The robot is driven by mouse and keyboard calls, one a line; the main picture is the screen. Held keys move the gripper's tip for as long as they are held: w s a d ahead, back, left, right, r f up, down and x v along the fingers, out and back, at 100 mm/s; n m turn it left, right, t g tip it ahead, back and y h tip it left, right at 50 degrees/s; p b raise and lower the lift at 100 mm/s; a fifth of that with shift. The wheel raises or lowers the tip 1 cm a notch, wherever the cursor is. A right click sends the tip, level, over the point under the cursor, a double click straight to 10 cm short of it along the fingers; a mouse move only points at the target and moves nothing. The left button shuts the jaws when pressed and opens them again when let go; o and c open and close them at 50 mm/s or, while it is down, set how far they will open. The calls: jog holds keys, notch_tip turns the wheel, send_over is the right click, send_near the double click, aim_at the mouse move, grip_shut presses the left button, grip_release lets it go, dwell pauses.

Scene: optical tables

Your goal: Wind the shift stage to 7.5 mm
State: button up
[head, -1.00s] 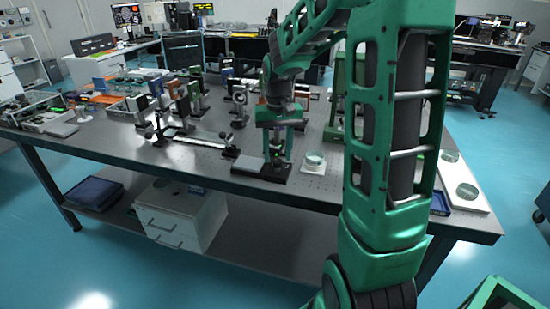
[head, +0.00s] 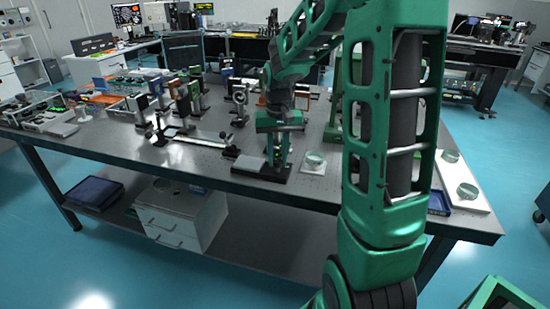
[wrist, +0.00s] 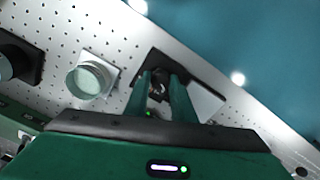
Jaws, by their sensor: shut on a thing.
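The shift stage (head: 248,166) is a low dark unit near the front edge of the optical table, and its dark base also shows in the wrist view (wrist: 156,58). My gripper (head: 277,163) comes down on it from above. In the wrist view my gripper (wrist: 162,98) has its two green fingers on either side of a small dark knob (wrist: 159,88) and is shut on it. The fingers hide much of the knob. I cannot read any scale or position mark on the stage.
A round glass dish (head: 313,161) on a white pad stands just right of the stage. A dark rail piece (head: 228,146) and several optic mounts stand to the left and behind. The table's front edge (head: 200,180) is close. A white tray (head: 460,188) is at the far right.

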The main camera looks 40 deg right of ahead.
aim_at(277, 160)
jog(key=m, duration=0.5)
jog(key=shift+m, duration=0.4)
jog(key=m, duration=0.5)
jog(key=shift+r+m, duration=0.1)
jog(key=shift+m, duration=0.2)
jog(key=shift+w, duration=0.1)
jog(key=o, duration=1.1)
jog(key=shift+c, duration=0.2)
notch_tip(277, 160, up, 11)
